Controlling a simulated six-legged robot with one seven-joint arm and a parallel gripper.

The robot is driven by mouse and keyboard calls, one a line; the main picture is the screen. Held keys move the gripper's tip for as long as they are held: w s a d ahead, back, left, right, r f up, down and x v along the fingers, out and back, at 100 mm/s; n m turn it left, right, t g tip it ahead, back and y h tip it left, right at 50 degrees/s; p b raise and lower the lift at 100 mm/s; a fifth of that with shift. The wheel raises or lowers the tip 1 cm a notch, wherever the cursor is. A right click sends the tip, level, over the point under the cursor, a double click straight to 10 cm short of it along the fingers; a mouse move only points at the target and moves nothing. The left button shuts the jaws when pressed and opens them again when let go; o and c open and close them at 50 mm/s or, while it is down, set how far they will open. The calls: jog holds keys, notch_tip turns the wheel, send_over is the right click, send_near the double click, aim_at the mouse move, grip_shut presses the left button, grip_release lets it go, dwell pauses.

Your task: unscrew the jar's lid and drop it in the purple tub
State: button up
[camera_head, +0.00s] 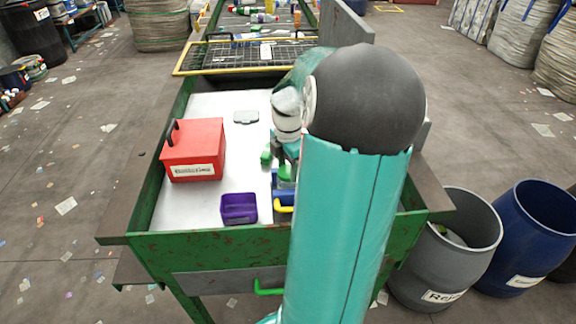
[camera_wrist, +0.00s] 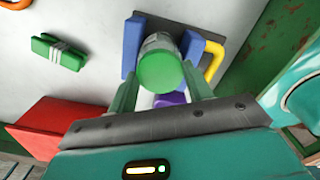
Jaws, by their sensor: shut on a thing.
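The jar (camera_wrist: 158,42) stands between blue blocks (camera_wrist: 133,45) of a holder, seen from above in the wrist view. Its round green lid (camera_wrist: 163,72) faces the camera. My gripper (camera_wrist: 162,76) has a teal finger on each side of the lid and is shut on it. Lid and jar appear together; I cannot tell whether the thread is loose. The purple tub (camera_head: 239,216) stands on the white table near its front edge, left of the holder. Part of it shows between my fingers in the wrist view (camera_wrist: 170,100). My arm hides most of the jar in the head view.
A red box (camera_head: 193,153) with a black handle stands left on the table. A grey flat thing (camera_head: 246,117) lies behind it. A yellow handle (camera_wrist: 213,62) is beside the holder. A green banded block (camera_wrist: 58,52) lies nearby. Green rails (camera_head: 200,238) edge the table.

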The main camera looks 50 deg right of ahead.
jog(key=shift+f, duration=0.1)
jog(key=n, duration=0.2)
jog(key=shift+n, duration=0.3)
jog(key=n, duration=0.3)
jog(key=shift+s+f, duration=0.1)
jog(key=shift+a+n, duration=0.1)
jog(key=shift+n, duration=0.8)
jog(key=n, duration=0.4)
jog(key=shift+s+f, duration=0.1)
jog(key=shift+n, duration=0.8)
